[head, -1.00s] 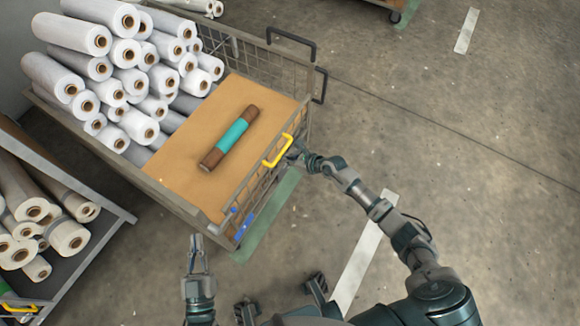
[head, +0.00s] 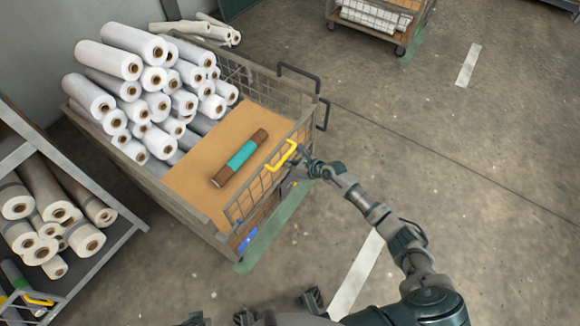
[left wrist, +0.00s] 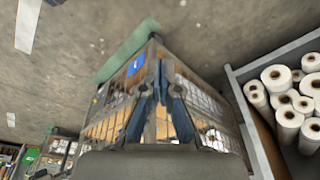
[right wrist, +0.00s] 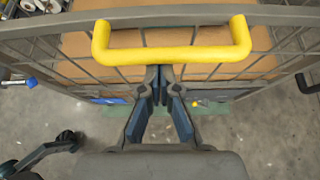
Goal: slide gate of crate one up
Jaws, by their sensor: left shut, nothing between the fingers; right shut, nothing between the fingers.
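Crate one (head: 180,215) is a mesh-sided cart with white rolls and a brown-and-teal roll (head: 240,158) on its tan board. Its front gate (head: 257,189) carries a yellow handle (head: 281,156), which also spans the right wrist view (right wrist: 172,55). My right gripper (head: 304,158) is at the handle's outer side. Its shut, empty fingertips (right wrist: 166,72) are right below the bar; contact is unclear. My left gripper (left wrist: 158,68) is shut and empty, with the crate beyond it. It barely shows in the head view.
A shelf rack of rolls (head: 70,270) stands at the left, separated from the crate by a narrow gap. Dark handles (head: 300,77) stick out at the crate's far right corner. Another cart (head: 375,22) stands at the back. The floor on the right is clear.

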